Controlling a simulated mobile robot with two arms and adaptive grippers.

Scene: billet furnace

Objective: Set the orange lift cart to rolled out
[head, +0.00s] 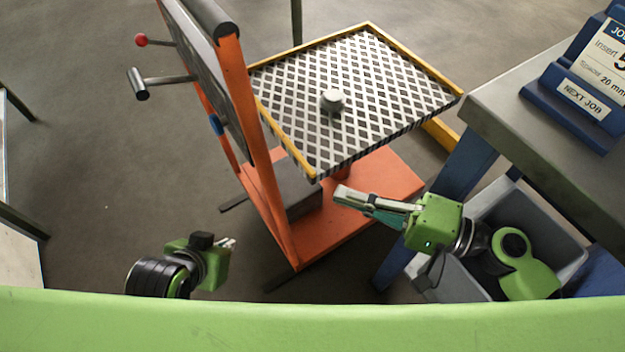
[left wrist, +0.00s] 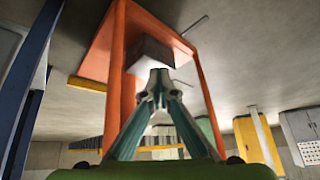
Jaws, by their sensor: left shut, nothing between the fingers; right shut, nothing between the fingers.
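The orange lift cart (head: 258,175) stands in the middle of the head view. It has an upright orange frame, a platform (head: 375,75) with a black-and-white lattice top and yellow edges, and an orange base. A grey bar handle (head: 160,80) and a red-knobbed lever (head: 150,41) stick out on its left side. My left gripper (head: 233,242) is shut and empty, in front of and left of the cart base. The left wrist view shows its closed fingertips (left wrist: 159,77) below the cart frame (left wrist: 117,70). My right gripper (head: 340,194) is shut and empty, over the cart base near the platform's front corner.
A small round grey object (head: 332,100) sits on the platform. A grey-topped table (head: 530,115) with blue legs and a blue sign holder (head: 580,95) stands at the right. A grey bin (head: 560,240) is below it. Floor left of the cart is clear.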

